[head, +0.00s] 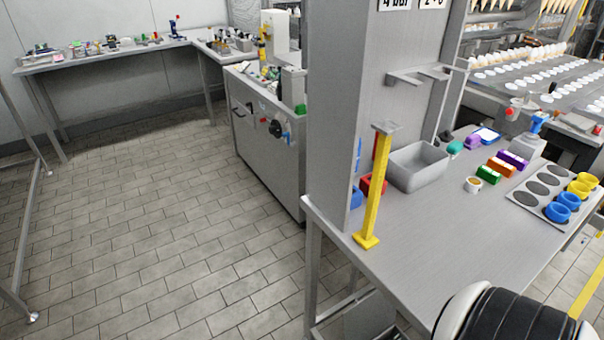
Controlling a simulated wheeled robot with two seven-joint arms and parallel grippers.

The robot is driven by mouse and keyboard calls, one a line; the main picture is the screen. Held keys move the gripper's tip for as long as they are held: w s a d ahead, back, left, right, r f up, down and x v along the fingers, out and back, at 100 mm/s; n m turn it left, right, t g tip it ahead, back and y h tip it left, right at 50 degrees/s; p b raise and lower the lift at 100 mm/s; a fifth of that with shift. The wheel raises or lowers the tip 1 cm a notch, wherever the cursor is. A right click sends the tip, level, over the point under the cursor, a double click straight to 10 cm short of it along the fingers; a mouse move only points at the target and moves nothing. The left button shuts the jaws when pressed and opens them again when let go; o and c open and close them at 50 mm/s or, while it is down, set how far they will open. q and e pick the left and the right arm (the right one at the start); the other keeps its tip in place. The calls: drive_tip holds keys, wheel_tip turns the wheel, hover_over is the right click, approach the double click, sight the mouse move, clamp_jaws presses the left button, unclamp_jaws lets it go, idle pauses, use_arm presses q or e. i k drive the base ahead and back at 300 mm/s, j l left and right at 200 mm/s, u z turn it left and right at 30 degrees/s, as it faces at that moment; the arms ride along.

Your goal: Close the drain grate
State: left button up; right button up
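I cannot make out a drain grate in the head view. The grey tiled floor (150,230) fills the left and lower part of the picture and shows no clear grate or opening. Neither of my grippers is in view. A black and white rounded part at the bottom right looks like a link of my own arm, and it hides the near corner of the table there.
A grey table (440,260) stands at right with a yellow post (374,190), a grey bin (419,166) and a tray of blue and yellow cups (525,198). A machine cabinet (266,140) stands behind.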

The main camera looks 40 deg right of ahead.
sight(365, 320)
drive_tip(key=i+j+z, duration=0.1)
drive_tip(key=i, duration=0.3)
drive_tip(key=i+j+z, duration=0.1)
drive_tip(key=i, duration=0.25)
drive_tip(key=i+j, duration=0.3)
drive_tip(key=i+z, duration=0.3)
drive_tip(key=z, duration=0.15)
drive_tip(key=i+j+z, duration=0.1)
drive_tip(key=i+z, duration=0.15)
drive_tip(key=z, duration=0.25)
drive_tip(key=i+j+z, duration=0.15)
drive_tip(key=z, duration=0.3)
drive_tip(key=i+j+z, duration=0.3)
drive_tip(key=z, duration=0.15)
drive_tip(key=i+j+z, duration=0.15)
drive_tip(key=j+z, duration=0.35)
drive_tip(key=i+j+z, duration=0.15)
drive_tip(key=z, duration=0.3)
drive_tip(key=j+z, duration=0.3)
drive_tip(key=z, duration=0.15)
drive_tip(key=i+j+z, duration=0.1)
drive_tip(key=j+z, duration=0.5)
drive_tip(key=z, duration=0.25)
drive_tip(key=j+z, duration=0.3)
drive_tip(key=z, duration=0.15)
